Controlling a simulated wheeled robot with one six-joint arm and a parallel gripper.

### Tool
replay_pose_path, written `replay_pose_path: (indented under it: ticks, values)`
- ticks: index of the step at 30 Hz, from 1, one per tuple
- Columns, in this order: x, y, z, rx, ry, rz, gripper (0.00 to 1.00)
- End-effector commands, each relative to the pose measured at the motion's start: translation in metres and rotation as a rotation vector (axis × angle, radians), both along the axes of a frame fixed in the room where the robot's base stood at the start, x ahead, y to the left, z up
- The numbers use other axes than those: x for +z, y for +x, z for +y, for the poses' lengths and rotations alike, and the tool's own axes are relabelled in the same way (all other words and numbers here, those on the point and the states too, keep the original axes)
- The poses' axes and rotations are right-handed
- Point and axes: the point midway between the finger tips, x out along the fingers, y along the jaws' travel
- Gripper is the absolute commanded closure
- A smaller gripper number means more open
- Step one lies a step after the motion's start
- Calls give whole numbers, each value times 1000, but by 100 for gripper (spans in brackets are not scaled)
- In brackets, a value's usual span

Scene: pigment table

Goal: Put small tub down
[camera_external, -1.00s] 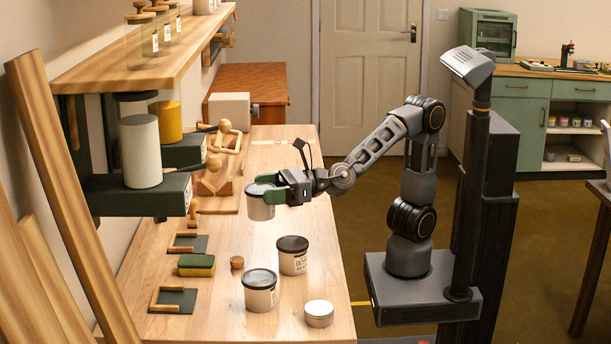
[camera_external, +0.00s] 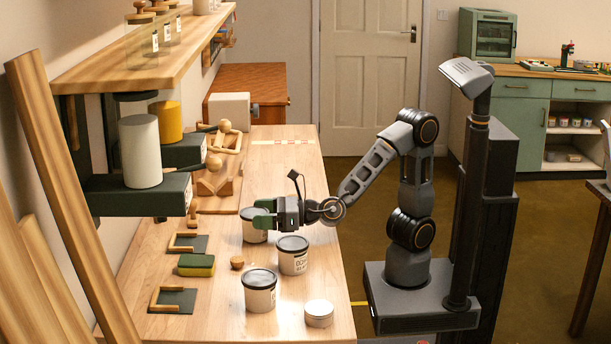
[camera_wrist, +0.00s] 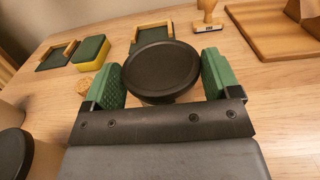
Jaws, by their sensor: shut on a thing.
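The small tub (camera_external: 254,232) is pale with a dark lid, and stands upright at or just above the tabletop; I cannot tell for sure whether its base touches. My gripper (camera_external: 265,215) is shut on it, with green fingers at its two sides near the lid. In the wrist view, the tub's dark round lid (camera_wrist: 161,70) lies between the green fingers of my gripper (camera_wrist: 162,78). The tub's body is mostly hidden below the lid there.
A labelled tub (camera_external: 293,262) stands close in front of my gripper. Another dark-lidded tub (camera_external: 260,297) and a low round tin (camera_external: 319,319) are nearer. A sponge (camera_external: 196,265) and a cork (camera_external: 237,262) lie to the left. The table's far part (camera_external: 285,160) is clear.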

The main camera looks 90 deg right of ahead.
Motion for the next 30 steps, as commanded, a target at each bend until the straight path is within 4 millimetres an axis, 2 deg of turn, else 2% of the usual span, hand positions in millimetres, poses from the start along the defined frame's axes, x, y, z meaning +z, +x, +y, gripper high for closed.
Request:
replay_pose_path:
  ticks: [15, 16, 21, 30]
  values:
    - [-7, 0, 0, 0, 1, -3, 53]
    - [-6, 0, 0, 1, 1, -1, 15]
    - [-6, 0, 0, 1, 1, -1, 0]
    - [0, 0, 0, 1, 0, -1, 0]
